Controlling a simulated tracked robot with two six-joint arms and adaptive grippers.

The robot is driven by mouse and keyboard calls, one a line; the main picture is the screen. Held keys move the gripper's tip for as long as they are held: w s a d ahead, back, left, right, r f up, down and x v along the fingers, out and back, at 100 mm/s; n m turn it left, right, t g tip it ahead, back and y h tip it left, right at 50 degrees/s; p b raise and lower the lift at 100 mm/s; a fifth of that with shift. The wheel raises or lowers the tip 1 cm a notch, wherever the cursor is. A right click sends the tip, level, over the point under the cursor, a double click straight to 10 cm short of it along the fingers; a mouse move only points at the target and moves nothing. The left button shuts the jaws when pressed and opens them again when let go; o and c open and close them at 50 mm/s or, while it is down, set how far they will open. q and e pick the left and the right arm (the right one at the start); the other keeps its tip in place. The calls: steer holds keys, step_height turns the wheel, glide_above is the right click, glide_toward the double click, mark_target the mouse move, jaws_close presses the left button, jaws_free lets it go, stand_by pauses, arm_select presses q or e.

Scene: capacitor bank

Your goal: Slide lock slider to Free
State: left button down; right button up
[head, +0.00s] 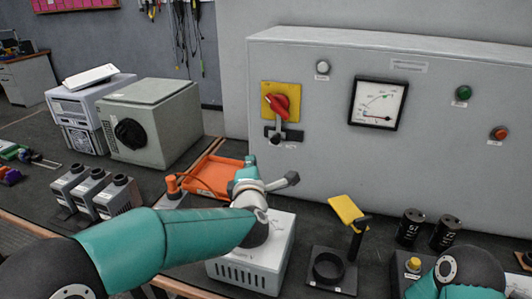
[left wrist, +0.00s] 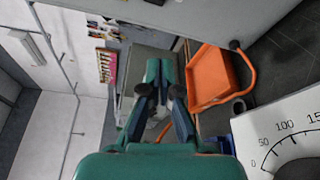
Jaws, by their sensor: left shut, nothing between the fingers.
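The lock slider (head: 276,137) is a small dark knob on a grey-black bar under the red rotary handle (head: 279,103). The handle sits on a yellow plate (head: 294,93) on the cabinet front. The knob stands left of the middle of its bar; its label is too small to read. My left gripper (head: 249,167) is below and left of the slider, apart from it, above the bench. In the left wrist view its fingers (left wrist: 160,92) are shut and hold nothing. The slider does not clearly show there. My right arm is at the lower right; its gripper is out of view.
An orange tray (head: 213,175) lies behind my left gripper. A white meter box (head: 252,265) stands below my wrist. A yellow flag (head: 346,209) and black capacitors (head: 428,230) stand to the right. The cabinet front (head: 330,165) has free space before the slider.

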mark_target(276, 138)
arm_select(q)
steer(key=shift+r, duration=0.15)
steer(key=shift+w, duration=0.1)
steer(key=w+p, duration=0.3)
steer(key=w, duration=0.7)
steer(key=d, duration=0.2)
steer(key=s+d, duration=0.1)
steer(key=shift+s+d, duration=0.2)
steer(key=shift+d, duration=0.15)
